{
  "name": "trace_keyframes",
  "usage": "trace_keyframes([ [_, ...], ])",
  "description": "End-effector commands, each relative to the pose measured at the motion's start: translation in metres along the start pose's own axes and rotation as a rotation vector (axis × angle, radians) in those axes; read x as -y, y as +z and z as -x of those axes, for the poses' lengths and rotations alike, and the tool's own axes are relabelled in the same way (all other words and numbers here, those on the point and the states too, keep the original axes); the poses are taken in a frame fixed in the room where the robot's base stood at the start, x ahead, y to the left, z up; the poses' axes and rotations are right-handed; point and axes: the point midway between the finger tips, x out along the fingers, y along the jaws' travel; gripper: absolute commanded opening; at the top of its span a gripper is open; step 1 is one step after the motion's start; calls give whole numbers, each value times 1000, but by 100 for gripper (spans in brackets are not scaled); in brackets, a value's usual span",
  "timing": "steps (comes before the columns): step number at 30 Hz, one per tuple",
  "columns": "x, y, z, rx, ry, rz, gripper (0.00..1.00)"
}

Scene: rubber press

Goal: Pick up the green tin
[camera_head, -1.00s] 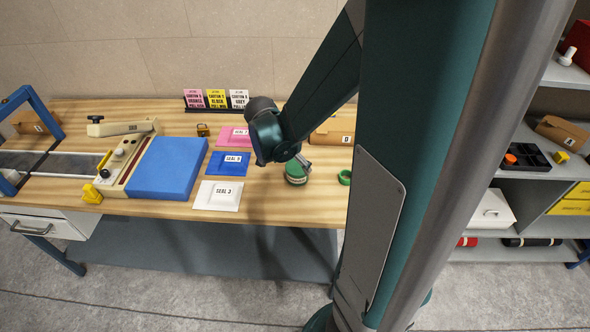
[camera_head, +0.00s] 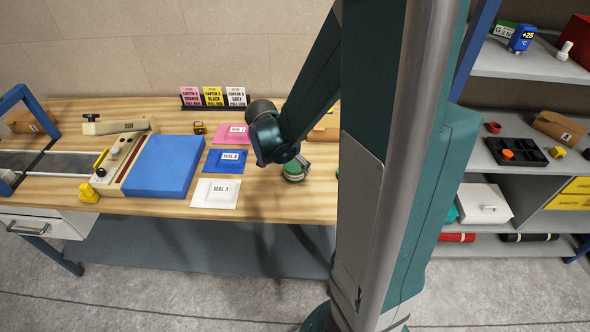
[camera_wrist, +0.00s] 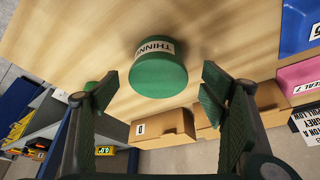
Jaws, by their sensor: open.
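The green tin (camera_wrist: 158,72) stands on the wooden table in the wrist view, with a pale label reading "THINN…". It also shows in the head view (camera_head: 294,172), partly behind my gripper. My gripper (camera_wrist: 152,92) is open in the wrist view, one finger on each side of the picture. The tin appears between and beyond the fingertips, and I see no contact with it. In the head view my gripper (camera_head: 302,162) is close by the tin, and its fingers are mostly hidden by my wrist.
Left of the tin lie a white card (camera_head: 215,194), a blue card (camera_head: 226,161) and a pink card (camera_head: 232,134) marked as seals. A blue pad (camera_head: 162,166) lies further left. Cardboard boxes (camera_wrist: 176,124) sit near the tin. Shelves stand at the right.

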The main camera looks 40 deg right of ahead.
Motion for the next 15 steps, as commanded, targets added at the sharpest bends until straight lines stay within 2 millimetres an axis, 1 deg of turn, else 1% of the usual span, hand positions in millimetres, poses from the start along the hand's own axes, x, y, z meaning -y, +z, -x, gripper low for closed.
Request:
trace_keyframes([
  [4, 0, 0, -1, 0, 0, 0, 72],
  [8, 0, 1, -7, 0, 0, 0, 72],
  [15, -2, 2, -26, 0, 0, -1, 72],
])
